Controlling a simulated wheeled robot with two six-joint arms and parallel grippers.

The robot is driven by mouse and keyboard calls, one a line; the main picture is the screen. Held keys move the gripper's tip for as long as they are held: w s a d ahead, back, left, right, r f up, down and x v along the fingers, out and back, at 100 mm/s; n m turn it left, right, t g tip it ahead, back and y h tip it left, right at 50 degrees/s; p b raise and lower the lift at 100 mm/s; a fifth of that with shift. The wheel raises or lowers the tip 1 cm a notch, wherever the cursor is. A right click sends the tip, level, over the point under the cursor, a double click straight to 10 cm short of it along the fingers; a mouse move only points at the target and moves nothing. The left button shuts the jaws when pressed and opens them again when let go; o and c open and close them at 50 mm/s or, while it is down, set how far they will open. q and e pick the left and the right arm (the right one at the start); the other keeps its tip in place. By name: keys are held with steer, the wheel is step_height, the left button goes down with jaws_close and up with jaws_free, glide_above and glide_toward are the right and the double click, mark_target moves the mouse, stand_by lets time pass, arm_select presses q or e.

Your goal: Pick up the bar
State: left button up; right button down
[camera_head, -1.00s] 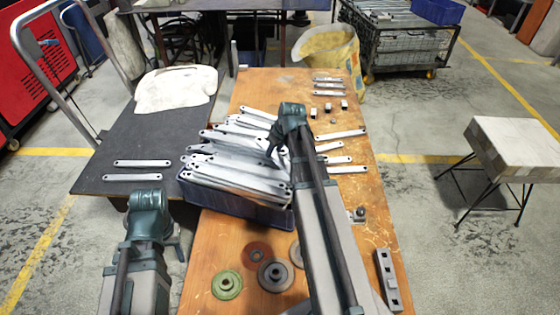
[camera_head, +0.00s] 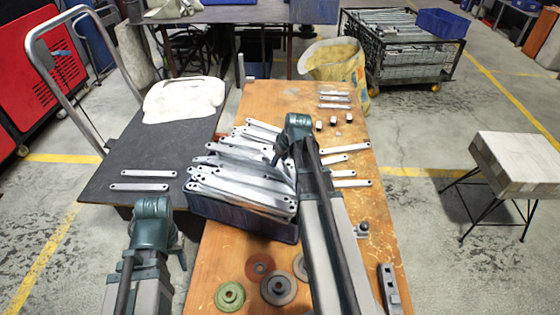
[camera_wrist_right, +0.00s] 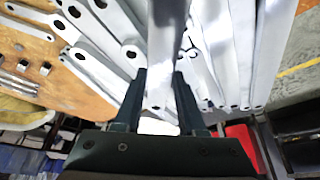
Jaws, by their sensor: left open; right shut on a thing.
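A blue crate (camera_head: 240,219) on the wooden table is heaped with pale grey metal bars with holed ends (camera_head: 235,180). My right gripper (camera_head: 279,152) is at the right side of the heap. In the right wrist view, its two dark fingers (camera_wrist_right: 160,84) are shut on one bar (camera_wrist_right: 166,40), near that bar's end. The held bar is close above the other bars, and I cannot tell whether it touches them. My left gripper (camera_head: 178,248) is open and empty at the lower left, in front of the dark cart and apart from the bars; its fingers are partly hidden.
Two bars (camera_head: 145,173) lie on the dark cart top (camera_head: 120,150) at left. More bars (camera_head: 350,147) and small blocks lie on the wooden table (camera_head: 280,100). Round discs (camera_head: 230,296) lie at its near end. A stool (camera_head: 520,155) stands at right.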

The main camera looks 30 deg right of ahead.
steer(key=shift+p+v, duration=0.6)
steer(key=shift+v, duration=0.5)
steer(key=s+d+r+p, duration=0.1)
steer(key=s+d, duration=0.9)
steer(key=s, duration=0.1)
steer(key=shift+d, duration=0.2)
steer(key=shift+s, duration=0.2)
